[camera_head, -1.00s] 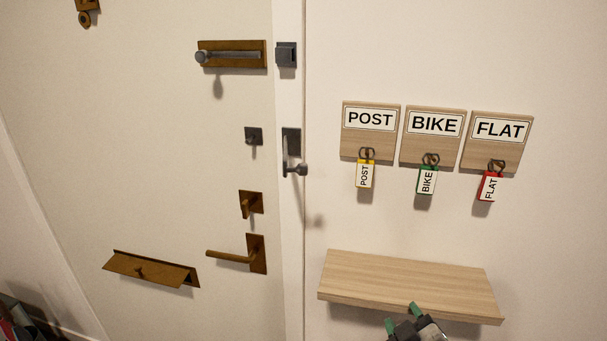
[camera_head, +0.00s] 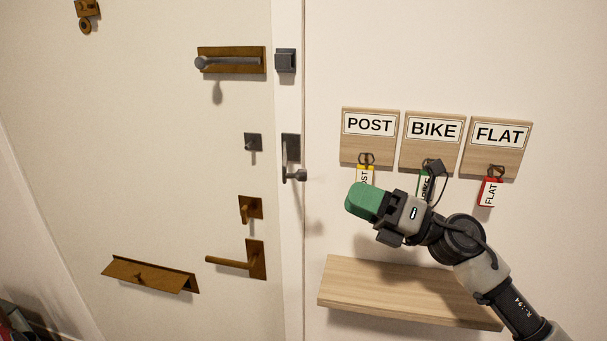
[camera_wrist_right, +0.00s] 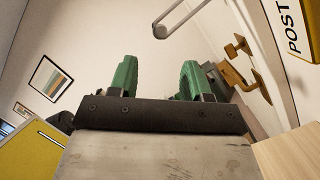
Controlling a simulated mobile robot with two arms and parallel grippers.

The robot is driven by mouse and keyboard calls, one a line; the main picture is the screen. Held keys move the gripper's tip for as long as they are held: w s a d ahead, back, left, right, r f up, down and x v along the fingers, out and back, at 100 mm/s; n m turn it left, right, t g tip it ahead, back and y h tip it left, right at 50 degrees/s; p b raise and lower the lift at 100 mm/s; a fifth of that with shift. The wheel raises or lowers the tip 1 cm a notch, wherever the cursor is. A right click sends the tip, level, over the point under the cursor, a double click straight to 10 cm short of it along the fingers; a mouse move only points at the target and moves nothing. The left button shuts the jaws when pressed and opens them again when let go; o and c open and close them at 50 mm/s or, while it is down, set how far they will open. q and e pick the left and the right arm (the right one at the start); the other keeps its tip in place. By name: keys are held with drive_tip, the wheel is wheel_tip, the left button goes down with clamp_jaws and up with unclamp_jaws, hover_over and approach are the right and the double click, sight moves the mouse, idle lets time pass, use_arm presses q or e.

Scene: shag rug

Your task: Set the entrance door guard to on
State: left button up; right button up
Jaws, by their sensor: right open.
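The door guard (camera_head: 291,150) is a dark plate on the white door frame, with a swing bar standing out from it toward the room and ending in a round knob. Its small dark keeper (camera_head: 253,143) is on the door to the left, apart from the bar. In the right wrist view, a pale looped bar with a knob, seemingly the guard's bar (camera_wrist_right: 178,16), shows at the top, beyond the fingers. My right gripper (camera_head: 365,201) has green fingertips, is open and empty, and is right of and below the guard, not touching it. My left gripper is out of view.
A slide bolt (camera_head: 230,61) is above on the door; a thumb turn (camera_head: 250,208), lever handle (camera_head: 235,262) and letter flap (camera_head: 150,275) are below. Key boards with tags (camera_head: 432,129) hang right, behind my arm. A wooden shelf (camera_head: 350,285) juts out below.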

sight(303, 176)
drive_tip(key=p+x, duration=0.4)
drive_tip(key=x, duration=0.6)
drive_tip(key=shift+w+a, duration=0.1)
clamp_jaws()
